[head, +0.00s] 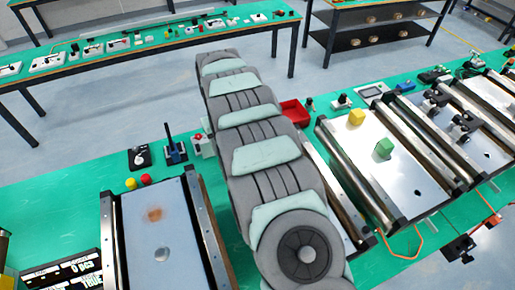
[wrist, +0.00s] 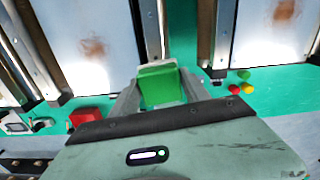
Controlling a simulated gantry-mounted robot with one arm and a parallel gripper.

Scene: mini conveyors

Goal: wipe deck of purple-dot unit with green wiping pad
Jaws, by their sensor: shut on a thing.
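My gripper (wrist: 158,88) shows in the wrist view, shut on the green wiping pad (wrist: 160,87) between its two fingers. In the head view my arm hides the gripper and the pad. The held pad is near the gap between two pale decks in the wrist view. The left deck (wrist: 60,22) has a brown smudge (wrist: 92,45). The right deck (wrist: 262,35) also has a brown smudge (wrist: 285,10). In the head view the left unit's deck (head: 150,240) carries a brown smudge (head: 154,214). I cannot make out a purple dot on any unit.
A right-hand deck (head: 400,180) holds a yellow block (head: 356,116) and a green block (head: 383,148). Metal rails edge the decks.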

